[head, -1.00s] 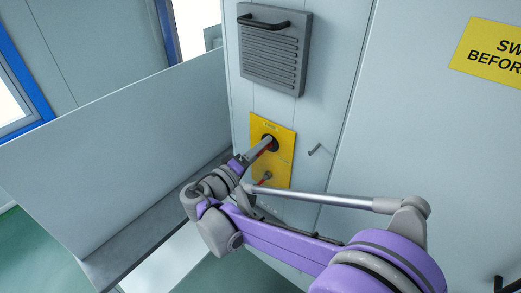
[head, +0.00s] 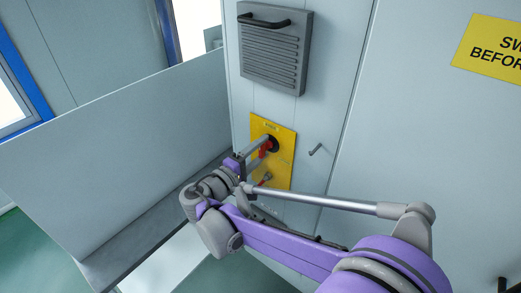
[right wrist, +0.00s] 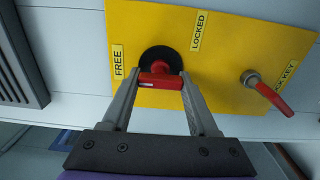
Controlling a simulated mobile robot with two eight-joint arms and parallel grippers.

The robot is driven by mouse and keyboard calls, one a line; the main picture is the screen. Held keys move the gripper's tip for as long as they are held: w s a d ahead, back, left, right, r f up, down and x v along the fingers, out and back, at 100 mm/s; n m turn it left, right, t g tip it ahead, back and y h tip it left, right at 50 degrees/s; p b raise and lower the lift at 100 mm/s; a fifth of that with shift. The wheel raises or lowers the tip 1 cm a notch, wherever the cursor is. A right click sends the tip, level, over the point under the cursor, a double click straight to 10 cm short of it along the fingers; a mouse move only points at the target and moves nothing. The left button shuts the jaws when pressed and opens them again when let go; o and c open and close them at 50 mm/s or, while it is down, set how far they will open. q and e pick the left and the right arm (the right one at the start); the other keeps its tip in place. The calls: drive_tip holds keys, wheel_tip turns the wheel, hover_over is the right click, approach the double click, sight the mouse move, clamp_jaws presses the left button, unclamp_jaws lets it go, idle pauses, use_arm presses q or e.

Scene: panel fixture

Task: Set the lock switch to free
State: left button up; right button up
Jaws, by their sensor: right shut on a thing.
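The lock switch has a red handle (right wrist: 160,80) on a black round base (right wrist: 161,59), set in a yellow plate (head: 285,137). In the right wrist view the FREE label (right wrist: 118,62) is left of the base and the LOCKED label (right wrist: 198,31) is up and to the right. My right gripper (right wrist: 160,84) is shut on the red handle, one finger on each side. In the head view the handle (head: 265,150) shows partly behind the fingers. I cannot tell exactly which label it points at. My left gripper is not in view.
A key (right wrist: 268,93) with a red grip sits in the same plate, close to the right gripper. A grey louvred box (head: 275,50) with a black handle is above the plate. A small metal hook (head: 315,149) is to its right. A large pale panel (head: 110,150) stands at left.

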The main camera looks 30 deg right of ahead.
drive_tip(key=o, duration=1.4)
drive_tip(key=b+v, duration=0.1)
drive_tip(key=v, duration=1)
drive_tip(key=shift+d, duration=0.1)
drive_tip(key=s+d+f+g+y+p, duration=0.1)
drive_tip(key=s+d+f+g+y, duration=0.2)
drive_tip(key=s+d+f+y, duration=0.5)
drive_tip(key=s+a+f+m+y, duration=0.1)
drive_tip(key=s+a+f+y, duration=0.2)
drive_tip(key=s+a+f+m+t+y+p, duration=0.1)
drive_tip(key=s+a+f+m+y, duration=0.1)
drive_tip(key=s+a, duration=0.1)
drive_tip(key=s+a+f+m+y, duration=0.1)
drive_tip(key=s+a+f+y, duration=0.2)
drive_tip(key=shift+s+f+m+t+y, duration=0.3)
drive_tip(key=shift+s+f, duration=0.1)
